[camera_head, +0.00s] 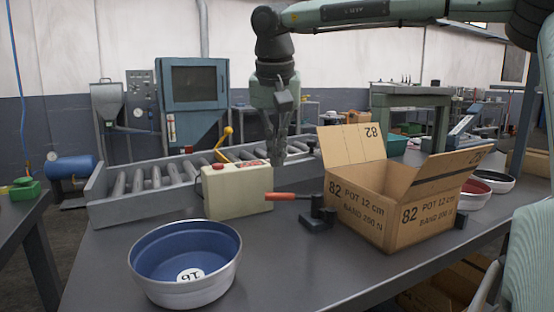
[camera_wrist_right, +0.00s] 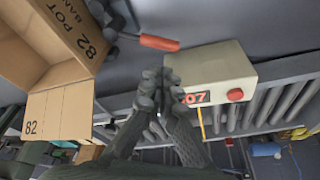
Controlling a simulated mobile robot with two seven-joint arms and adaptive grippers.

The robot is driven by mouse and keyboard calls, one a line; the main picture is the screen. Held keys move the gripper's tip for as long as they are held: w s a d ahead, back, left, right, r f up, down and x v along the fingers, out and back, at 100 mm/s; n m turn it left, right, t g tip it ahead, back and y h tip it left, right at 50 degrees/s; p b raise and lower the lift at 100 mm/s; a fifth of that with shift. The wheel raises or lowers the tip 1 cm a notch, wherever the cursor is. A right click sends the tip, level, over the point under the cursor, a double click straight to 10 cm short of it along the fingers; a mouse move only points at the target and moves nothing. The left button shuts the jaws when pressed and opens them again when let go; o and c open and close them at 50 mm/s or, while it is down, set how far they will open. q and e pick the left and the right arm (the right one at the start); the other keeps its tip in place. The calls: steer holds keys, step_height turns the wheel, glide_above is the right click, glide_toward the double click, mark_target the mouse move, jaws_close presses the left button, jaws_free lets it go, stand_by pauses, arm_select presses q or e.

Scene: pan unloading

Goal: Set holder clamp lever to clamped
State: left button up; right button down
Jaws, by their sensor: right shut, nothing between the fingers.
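The clamp (camera_head: 318,216) is black and stands on the table against the box's left side. Its red-handled lever (camera_head: 286,196) lies about level and points left, its tip before the cream control box. In the right wrist view the red handle (camera_wrist_right: 160,42) is at the top, with the black clamp body (camera_wrist_right: 118,18) beside the carton. My right gripper (camera_head: 276,160) points down, shut and empty, above and behind the lever, by the control box's right end. In the wrist view its fingertips (camera_wrist_right: 160,76) are apart from the handle. My left gripper is not in view.
An open cardboard box (camera_head: 370,215) marked 82 stands right of the clamp. The cream control box (camera_head: 236,192) has a red button and a yellow lever (camera_head: 222,138) behind it. A blue-lined bowl (camera_head: 184,262) stands front left. A roller conveyor (camera_head: 110,214) runs behind.

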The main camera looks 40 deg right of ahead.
steer(key=x, duration=0.7)
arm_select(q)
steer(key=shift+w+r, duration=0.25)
arm_select(e)
steer(key=shift+w+d+f, duration=0.1)
steer(key=shift+w+f, duration=0.05)
steer(key=shift+f, duration=0.3)
